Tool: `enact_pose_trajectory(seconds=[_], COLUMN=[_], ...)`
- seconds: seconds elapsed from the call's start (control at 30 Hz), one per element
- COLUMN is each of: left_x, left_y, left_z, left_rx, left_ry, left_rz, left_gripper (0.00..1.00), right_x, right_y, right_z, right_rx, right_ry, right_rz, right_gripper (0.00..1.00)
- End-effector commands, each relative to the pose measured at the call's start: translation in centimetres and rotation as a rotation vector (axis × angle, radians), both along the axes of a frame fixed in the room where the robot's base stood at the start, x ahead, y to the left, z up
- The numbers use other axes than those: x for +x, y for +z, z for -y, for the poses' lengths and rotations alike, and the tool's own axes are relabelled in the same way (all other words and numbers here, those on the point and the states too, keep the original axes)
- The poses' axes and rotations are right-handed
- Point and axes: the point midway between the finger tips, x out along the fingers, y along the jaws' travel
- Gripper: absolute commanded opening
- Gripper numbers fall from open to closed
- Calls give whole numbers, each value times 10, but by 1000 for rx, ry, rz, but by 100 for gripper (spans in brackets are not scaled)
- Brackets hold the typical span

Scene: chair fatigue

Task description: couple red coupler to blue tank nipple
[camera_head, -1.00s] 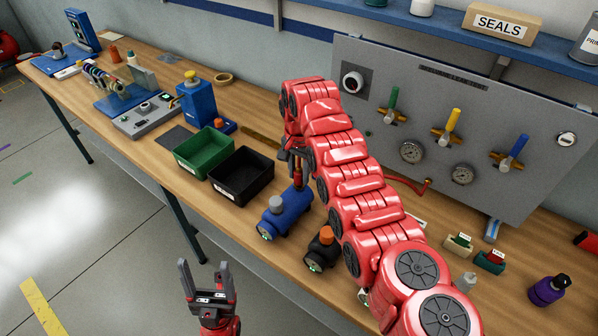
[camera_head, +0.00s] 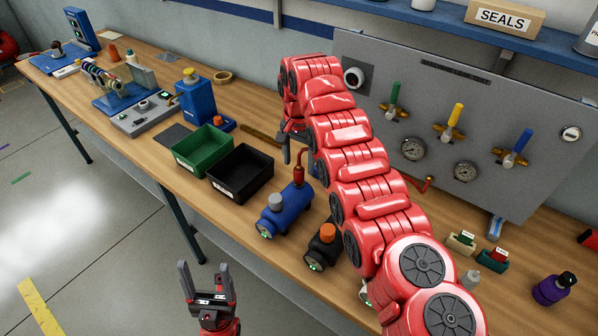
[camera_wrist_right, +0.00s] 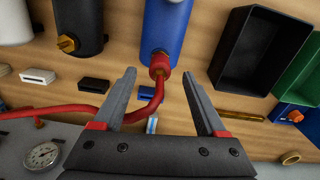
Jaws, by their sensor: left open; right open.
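The blue tank (camera_head: 286,210) lies on the bench in the head view and shows at the top of the right wrist view (camera_wrist_right: 166,25). The red coupler (camera_wrist_right: 160,66) sits at the end of the blue tank, over where its nipple is; the nipple itself is hidden. The coupler also shows in the head view (camera_head: 299,175), with the red hose (camera_wrist_right: 152,106) curving away from it. My right gripper (camera_wrist_right: 158,72) is open, its fingers either side of the coupler in the picture and apart from it. My left gripper (camera_head: 204,266) is open and empty, in front of the bench.
A black tank (camera_head: 322,247) lies beside the blue one. A black bin (camera_head: 241,190) and a green bin (camera_head: 202,166) stand to the left. The grey panel (camera_head: 470,90) with gauges and valves is behind my right arm.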

Motion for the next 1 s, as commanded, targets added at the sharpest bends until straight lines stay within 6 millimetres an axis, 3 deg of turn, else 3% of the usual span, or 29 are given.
enact_pose_trajectory(seconds=[0.1,0.2,0.5,0.7,1.0], left_x=[0,0,0,0,0], left_y=[-9,27,83,100,102], left_z=[0,0,0,0,0], left_rx=[0,0,0,0,0], left_ry=[0,0,0,0,0], left_rz=[0,1,0,0,0], left_gripper=[72,72,72,72,72], right_x=[-1,-2,0,0,0], right_y=[19,62,115,133,135], right_z=[-1,-3,0,0,0], right_rx=[1,1,0,0,0], right_ry=[1,2,0,0,0], right_rz=[3,-1,0,1,0], right_gripper=[74,74,74,74,74])
